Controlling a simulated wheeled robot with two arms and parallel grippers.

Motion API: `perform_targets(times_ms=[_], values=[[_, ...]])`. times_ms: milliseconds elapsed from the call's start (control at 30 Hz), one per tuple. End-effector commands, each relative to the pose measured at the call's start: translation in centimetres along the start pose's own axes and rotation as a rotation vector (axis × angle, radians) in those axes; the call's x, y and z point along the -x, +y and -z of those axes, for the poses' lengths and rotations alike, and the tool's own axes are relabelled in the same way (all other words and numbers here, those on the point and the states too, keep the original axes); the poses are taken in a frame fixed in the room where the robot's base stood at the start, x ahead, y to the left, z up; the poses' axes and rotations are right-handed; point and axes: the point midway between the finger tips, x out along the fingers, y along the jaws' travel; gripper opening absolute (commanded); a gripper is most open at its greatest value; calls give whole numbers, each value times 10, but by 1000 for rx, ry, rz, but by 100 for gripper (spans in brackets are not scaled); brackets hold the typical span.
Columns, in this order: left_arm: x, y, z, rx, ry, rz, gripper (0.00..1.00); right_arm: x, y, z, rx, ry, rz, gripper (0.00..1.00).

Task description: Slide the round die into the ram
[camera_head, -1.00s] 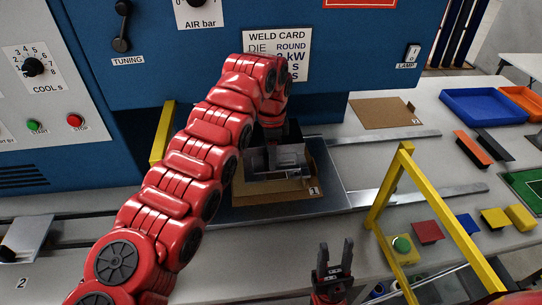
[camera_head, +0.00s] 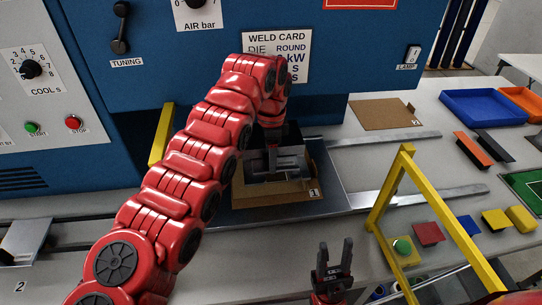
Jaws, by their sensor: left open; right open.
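My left arm reaches across the middle to the welder. My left gripper (camera_head: 272,157) is pointed down over the tray at station 1, with its fingers beside a grey metallic piece (camera_head: 288,165). This may be the round die, but the arm partly hides it and I cannot tell its full shape. The piece sits over a brown cardboard nest (camera_head: 255,197) on a grey sliding plate (camera_head: 330,180). The ram is hidden behind my arm and under the blue welder housing. My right gripper (camera_head: 334,258) is open and empty, pointing up at the bottom centre.
A yellow frame (camera_head: 385,195) stands right of the plate, with a green button (camera_head: 402,246) beside it. A blue tray (camera_head: 485,105) and several coloured pieces lie on the right bench. A second brown nest (camera_head: 384,113) is at the back. The weld card (camera_head: 290,55) reads DIE ROUND.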

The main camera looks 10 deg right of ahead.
Motion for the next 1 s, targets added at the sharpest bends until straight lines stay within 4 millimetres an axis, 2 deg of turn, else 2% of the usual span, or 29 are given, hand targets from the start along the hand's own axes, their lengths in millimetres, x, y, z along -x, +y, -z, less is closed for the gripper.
perform_targets(times_ms=[233,367,533,700,800,1000], values=[[0,-1,-1,2,0,2,72,0,0,0,0,0,0,45],[6,-1,-1,1,-2,4,72,2,0,0,0,0,0,45],[33,-1,1,0,3,9,72,8,0,-1,0,0,0,45],[63,1,2,0,2,2,72,0,0,0,0,0,0,45],[100,1,3,-2,3,2,72,-30,2,5,0,1,0,45],[142,1,0,0,0,2,72,-70,3,12,0,0,0,45]])
